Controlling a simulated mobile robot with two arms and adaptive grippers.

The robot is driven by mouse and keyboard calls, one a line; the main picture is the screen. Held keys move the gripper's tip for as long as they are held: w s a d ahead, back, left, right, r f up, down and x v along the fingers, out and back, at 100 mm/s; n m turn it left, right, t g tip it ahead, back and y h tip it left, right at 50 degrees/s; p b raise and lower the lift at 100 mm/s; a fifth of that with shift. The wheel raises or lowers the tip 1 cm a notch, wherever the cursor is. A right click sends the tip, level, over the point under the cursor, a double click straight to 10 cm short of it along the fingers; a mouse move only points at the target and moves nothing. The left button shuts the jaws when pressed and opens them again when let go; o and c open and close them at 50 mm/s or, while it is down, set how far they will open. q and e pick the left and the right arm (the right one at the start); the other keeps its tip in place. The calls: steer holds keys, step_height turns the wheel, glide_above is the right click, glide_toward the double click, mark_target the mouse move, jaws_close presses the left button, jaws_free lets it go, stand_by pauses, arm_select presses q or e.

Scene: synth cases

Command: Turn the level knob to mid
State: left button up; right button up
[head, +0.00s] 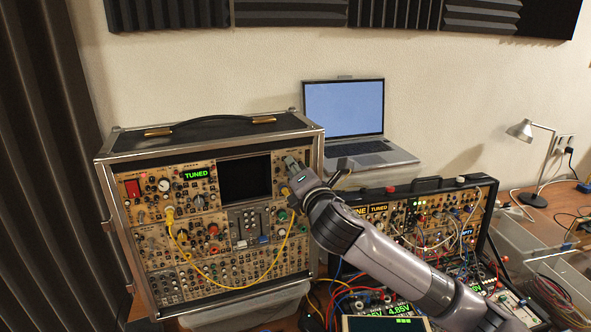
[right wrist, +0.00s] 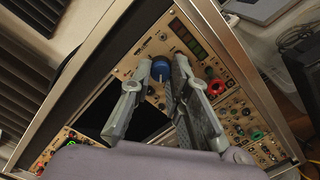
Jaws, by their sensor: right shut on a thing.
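The tan synth case (head: 140,205) stands upright at the left of the bench in the head view, with a dark screen (head: 244,178) near its top. My right gripper (head: 293,165) reaches the panel's upper right corner, just right of the screen. In the right wrist view, my right gripper (right wrist: 162,72) has its fingertips on both sides of a blue knob (right wrist: 160,65) and is shut on it. The knob's pointer and the label beside it are too small to read. In the head view the gripper hides this knob. My left gripper is not in view.
A yellow cable (head: 224,287) hangs across the tan case's front. A laptop (head: 345,110) stands behind my right arm. A lamp (head: 524,130) stands far right.

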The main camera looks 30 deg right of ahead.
steer(key=shift+m, duration=0.4)
jaws_close()
steer(key=m+y+p, duration=0.1)
steer(key=m+p, duration=0.3)
steer(key=m, duration=0.8)
steer(key=m+y+p, duration=0.1)
steer(key=m+p, duration=0.3)
steer(key=m, duration=0.8)
steer(key=shift+d+m+p, duration=0.15)
steer(key=shift+m+p, duration=0.15)
stand_by(0.3)
steer(key=o, duration=0.8)
jaws_free()
steer(key=shift+s, duration=0.15)
